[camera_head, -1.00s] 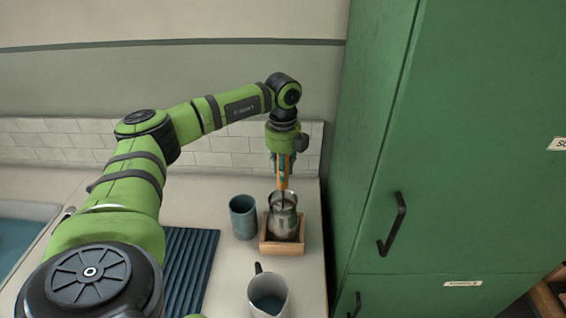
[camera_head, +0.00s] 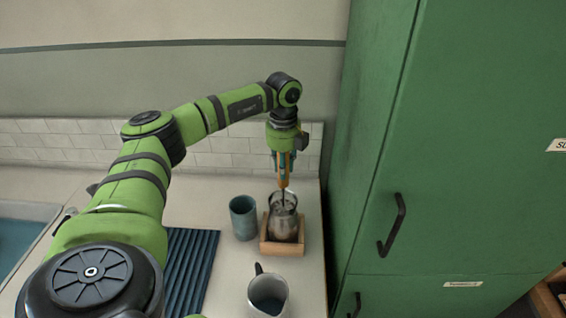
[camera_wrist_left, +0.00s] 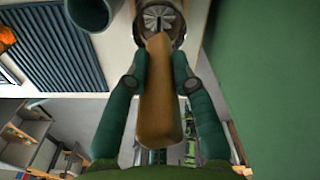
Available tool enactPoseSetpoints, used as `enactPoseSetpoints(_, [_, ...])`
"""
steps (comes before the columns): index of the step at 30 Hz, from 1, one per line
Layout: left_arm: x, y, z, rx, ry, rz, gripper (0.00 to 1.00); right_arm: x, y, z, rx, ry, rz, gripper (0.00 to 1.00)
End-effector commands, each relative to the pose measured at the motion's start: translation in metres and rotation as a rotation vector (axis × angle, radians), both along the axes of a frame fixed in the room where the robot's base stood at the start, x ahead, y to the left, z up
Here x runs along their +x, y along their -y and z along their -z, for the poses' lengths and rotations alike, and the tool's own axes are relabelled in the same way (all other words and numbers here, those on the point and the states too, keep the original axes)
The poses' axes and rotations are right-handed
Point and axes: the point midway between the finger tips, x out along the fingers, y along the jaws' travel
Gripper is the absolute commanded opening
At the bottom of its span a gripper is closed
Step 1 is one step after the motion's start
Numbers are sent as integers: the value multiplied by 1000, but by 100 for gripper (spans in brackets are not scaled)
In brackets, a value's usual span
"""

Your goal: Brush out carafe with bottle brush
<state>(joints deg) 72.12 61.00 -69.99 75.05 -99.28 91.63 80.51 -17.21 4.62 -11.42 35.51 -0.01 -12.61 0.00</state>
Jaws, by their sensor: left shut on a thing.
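My left gripper (camera_head: 284,162) points down above the carafe and is shut on the bottle brush's orange-brown handle (camera_wrist_left: 158,100). The handle also shows between the fingers of my left gripper (camera_wrist_left: 154,78) in the left wrist view. The silvery metal carafe (camera_head: 283,222) stands in a shallow wooden holder (camera_head: 283,248) on the counter. The brush's thin shaft runs down into the carafe's mouth. In the left wrist view pale bristles (camera_wrist_left: 158,18) show at the mouth of the carafe; the rest of the brush head is hidden inside. My right gripper is not in view.
A blue-grey cup (camera_head: 243,217) stands just left of the holder. A pitcher (camera_head: 268,294) with a dark handle stands in front of it. A ribbed blue mat (camera_head: 188,265) and a sink (camera_head: 22,235) lie further left. A tall green cabinet (camera_head: 450,130) bounds the right side.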

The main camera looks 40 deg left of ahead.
Motion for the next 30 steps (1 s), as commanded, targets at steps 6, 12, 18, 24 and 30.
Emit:
enactPoseSetpoints(6, [1, 0, -5, 0, 2, 0, 0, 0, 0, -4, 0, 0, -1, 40])
enactPoseSetpoints(12, [1, 0, -21, 0, 2, -1, 0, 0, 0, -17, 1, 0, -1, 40])
enactPoseSetpoints(18, [1, 0, -37, 0, 2, -1, 0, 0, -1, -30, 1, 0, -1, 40])
enactPoseSetpoints(24, [1, 0, -51, 0, 3, 0, 0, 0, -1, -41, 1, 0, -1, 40])
enactPoseSetpoints(30, [1, 0, -47, 0, 2, 0, 0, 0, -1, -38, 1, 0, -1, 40])
